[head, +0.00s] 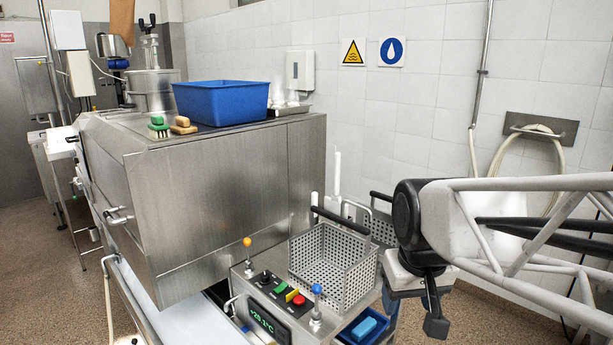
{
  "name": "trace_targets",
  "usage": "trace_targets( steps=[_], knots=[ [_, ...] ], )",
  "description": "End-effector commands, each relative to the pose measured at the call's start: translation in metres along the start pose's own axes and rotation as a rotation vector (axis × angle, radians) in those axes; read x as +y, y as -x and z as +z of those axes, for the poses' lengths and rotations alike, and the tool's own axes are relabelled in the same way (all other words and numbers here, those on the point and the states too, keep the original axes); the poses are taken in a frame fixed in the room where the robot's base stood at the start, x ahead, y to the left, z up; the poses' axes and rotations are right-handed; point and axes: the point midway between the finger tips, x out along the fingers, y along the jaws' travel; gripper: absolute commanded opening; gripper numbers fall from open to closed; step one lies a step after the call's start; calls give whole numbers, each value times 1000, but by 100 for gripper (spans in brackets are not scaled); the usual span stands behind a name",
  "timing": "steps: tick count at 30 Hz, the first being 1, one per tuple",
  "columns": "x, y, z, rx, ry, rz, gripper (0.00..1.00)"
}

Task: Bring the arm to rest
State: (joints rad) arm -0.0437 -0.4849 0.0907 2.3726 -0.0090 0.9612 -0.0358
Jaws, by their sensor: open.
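My gripper (433,308) hangs at the right in the head view, at the end of my white, tube-framed arm. It points downward and its jaws are open, with nothing seen between them. It is to the right of the front perforated metal basket (334,268) and appears apart from it. That basket stands on the steel unit with the control panel and has a black handle bar across its top. A second perforated basket (381,229) shows behind it, partly hidden by the front basket and my arm.
A large steel machine (215,195) fills the left and bears a blue tub (221,102) and two brushes. The control panel (281,299) has buttons and two knobbed levers. A blue sponge (364,328) lies in a low blue tray. A hose (545,140) hangs on the tiled wall.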

Motion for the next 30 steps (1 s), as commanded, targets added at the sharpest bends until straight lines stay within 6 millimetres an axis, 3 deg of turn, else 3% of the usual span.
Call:
trace_targets(
  steps=[6,12,18,30],
  knots=[
    [8,-8,56,18,-58,7,60],
    [11,-16,88,28,-93,12,60],
    [12,-20,97,30,-103,13,60],
    [11,-19,97,30,-103,13,60]
  ],
)
